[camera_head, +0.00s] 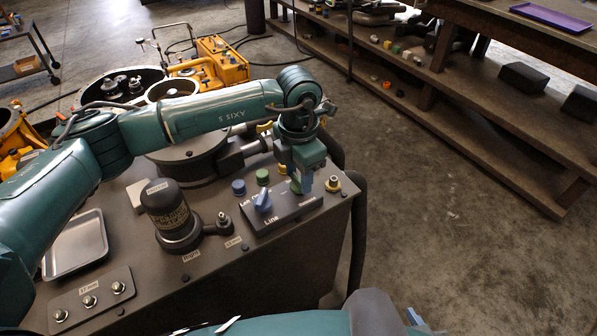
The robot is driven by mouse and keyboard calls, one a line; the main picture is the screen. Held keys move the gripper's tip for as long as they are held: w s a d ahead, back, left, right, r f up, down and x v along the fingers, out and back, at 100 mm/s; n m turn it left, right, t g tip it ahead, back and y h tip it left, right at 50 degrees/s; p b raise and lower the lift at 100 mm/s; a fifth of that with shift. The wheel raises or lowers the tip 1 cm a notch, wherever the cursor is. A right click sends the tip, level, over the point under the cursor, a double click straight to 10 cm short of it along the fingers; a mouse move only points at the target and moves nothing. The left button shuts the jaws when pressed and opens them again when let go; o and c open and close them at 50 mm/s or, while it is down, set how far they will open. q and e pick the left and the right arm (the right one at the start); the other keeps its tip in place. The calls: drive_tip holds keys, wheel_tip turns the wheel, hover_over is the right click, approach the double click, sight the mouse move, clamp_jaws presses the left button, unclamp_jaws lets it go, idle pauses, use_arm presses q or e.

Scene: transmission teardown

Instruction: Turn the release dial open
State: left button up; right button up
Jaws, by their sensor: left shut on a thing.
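A dark sloped control panel (283,218) sits on the bench top, with a label reading "Line". A blue knob with a raised grip (263,201) stands on its left part. A green knob (295,187) stands farther right, mostly hidden by my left gripper. My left gripper (301,185) points down from above and is shut on this green knob. Which knob is the release dial cannot be read from the labels. My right arm crosses the bottom edge; blue tips of my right gripper (414,317) show there, and its jaws cannot be judged.
Behind the panel are a blue button (239,187) and a green button (262,177). A brass-topped fitting (333,183) stands close right of my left gripper. A black cylinder (168,212) and a metal tray (77,246) are to the left. Open floor lies right.

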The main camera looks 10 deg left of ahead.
use_arm(q)
drive_tip(key=shift+n, duration=0.3)
use_arm(e)
drive_tip(key=shift+s+f, duration=0.15)
drive_tip(key=shift+f, duration=0.1)
use_arm(q)
drive_tip(key=shift+b, duration=0.3)
drive_tip(key=shift+n+b, duration=0.3)
drive_tip(key=shift+n, duration=0.6)
drive_tip(key=n+b, duration=0.1)
drive_tip(key=n, duration=0.1)
drive_tip(key=shift+n, duration=0.3)
drive_tip(key=n+b, duration=0.1)
drive_tip(key=n, duration=0.1)
drive_tip(key=shift+n, duration=1.3)
drive_tip(key=shift+r+n+b, duration=0.1)
drive_tip(key=shift+n+b, duration=0.5)
drive_tip(key=shift+n, duration=1.6)
use_arm(e)
drive_tip(key=shift+w+a+f+y, duration=0.3)
drive_tip(key=shift+w+a+f, duration=0.05)
drive_tip(key=shift+a+f, duration=0.2)
drive_tip(key=shift+r, duration=0.1)
